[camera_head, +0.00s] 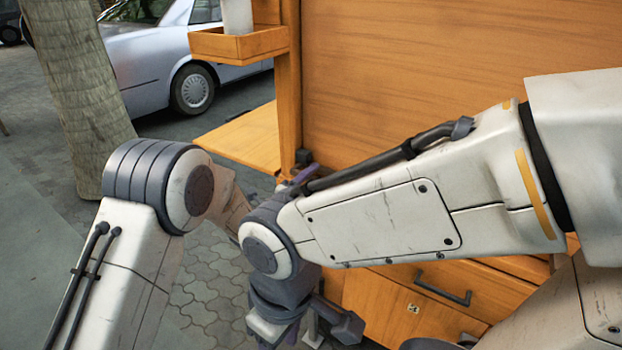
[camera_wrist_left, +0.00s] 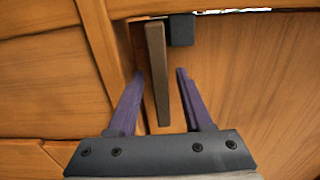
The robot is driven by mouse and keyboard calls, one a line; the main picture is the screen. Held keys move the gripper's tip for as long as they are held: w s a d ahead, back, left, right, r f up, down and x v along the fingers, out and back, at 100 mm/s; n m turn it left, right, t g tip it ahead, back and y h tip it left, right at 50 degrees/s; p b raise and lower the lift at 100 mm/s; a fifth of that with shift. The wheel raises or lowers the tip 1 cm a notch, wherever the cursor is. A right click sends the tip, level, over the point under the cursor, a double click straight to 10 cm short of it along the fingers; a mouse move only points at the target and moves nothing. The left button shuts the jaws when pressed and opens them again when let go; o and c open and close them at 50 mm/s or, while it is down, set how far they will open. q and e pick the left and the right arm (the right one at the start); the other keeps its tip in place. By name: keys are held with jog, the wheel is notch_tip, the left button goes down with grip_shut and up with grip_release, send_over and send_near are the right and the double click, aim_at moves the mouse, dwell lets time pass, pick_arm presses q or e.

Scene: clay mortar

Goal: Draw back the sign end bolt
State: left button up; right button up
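In the left wrist view, a long brown bar (camera_wrist_left: 157,75), which looks like the bolt's handle, hangs from beside a dark block (camera_wrist_left: 181,30) on the wooden frame. My left gripper (camera_wrist_left: 160,75) has two purple fingers spread apart, one on each side of the bar. Gaps show on both sides, so it is not clamped. In the head view the left gripper's purple fingers (camera_head: 300,178) show in part by the wooden post, below a small dark block (camera_head: 304,156). My right forearm hides the rest.
A wooden cart with a large upright panel (camera_head: 400,70) fills the back. A small tray (camera_head: 240,44) holds a white container (camera_head: 237,16). A drawer with a dark handle (camera_head: 443,289) is at lower right. A tree trunk (camera_head: 75,90) and parked car (camera_head: 160,60) stand left.

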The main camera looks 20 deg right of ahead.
pick_arm(q)
grip_shut()
dwell(1.2)
